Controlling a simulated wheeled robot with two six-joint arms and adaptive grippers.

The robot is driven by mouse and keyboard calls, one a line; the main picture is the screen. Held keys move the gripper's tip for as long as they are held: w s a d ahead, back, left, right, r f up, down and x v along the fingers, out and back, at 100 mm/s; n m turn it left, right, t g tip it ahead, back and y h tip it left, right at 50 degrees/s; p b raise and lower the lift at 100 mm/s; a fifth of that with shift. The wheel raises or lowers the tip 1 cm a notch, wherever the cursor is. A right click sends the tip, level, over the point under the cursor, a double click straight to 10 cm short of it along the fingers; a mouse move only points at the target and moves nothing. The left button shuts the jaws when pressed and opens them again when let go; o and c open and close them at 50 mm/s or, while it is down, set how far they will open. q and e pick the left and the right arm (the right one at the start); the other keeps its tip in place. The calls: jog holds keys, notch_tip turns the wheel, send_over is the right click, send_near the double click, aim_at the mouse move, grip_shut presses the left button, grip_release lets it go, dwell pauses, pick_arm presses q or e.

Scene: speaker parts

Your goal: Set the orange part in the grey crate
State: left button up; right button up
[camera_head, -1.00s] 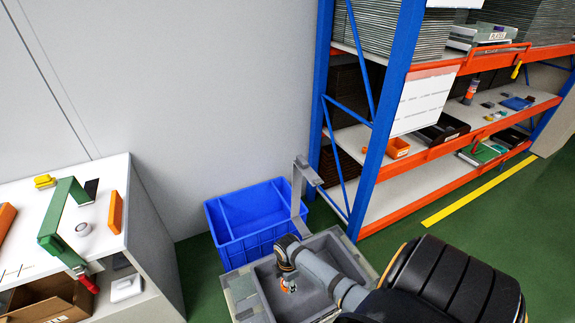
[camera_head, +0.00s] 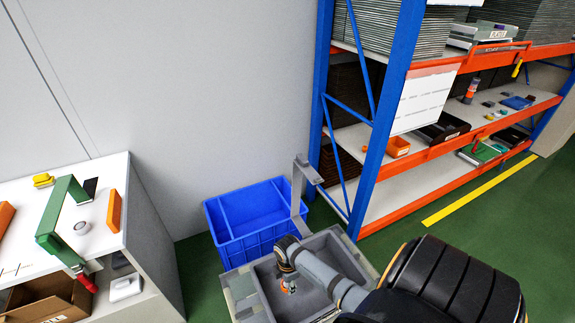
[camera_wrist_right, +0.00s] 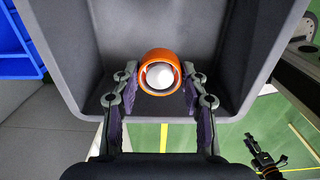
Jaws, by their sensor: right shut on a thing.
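The orange part (camera_wrist_right: 145,74) is a short ring around a pale round centre. It sits between the fingertips of my right gripper (camera_wrist_right: 160,76), which is shut on it. In the head view my right gripper (camera_head: 289,286) points down inside the grey crate (camera_head: 335,240), with a bit of orange at its tips. The crate's wall (camera_wrist_right: 75,45) also shows in the right wrist view. I cannot tell whether the part touches the crate floor. A small dark gripper-like shape (camera_wrist_right: 263,158) at lower right in the wrist view may be my left gripper; its jaws are unclear.
A blue crate (camera_head: 222,238) stands behind the grey one. A grey post (camera_head: 298,185) rises between them. A shelf rack with a blue upright (camera_head: 385,120) stands right of the crates. A white table (camera_head: 103,215) with several parts is at left.

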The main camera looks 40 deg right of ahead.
aim_at(288, 299)
jog(key=shift+f+b, duration=4)
jog(key=shift+f, duration=1.7)
jog(key=o, duration=1.5)
jog(key=shift+c, duration=0.2)
notch_tip(288, 299, up, 12)
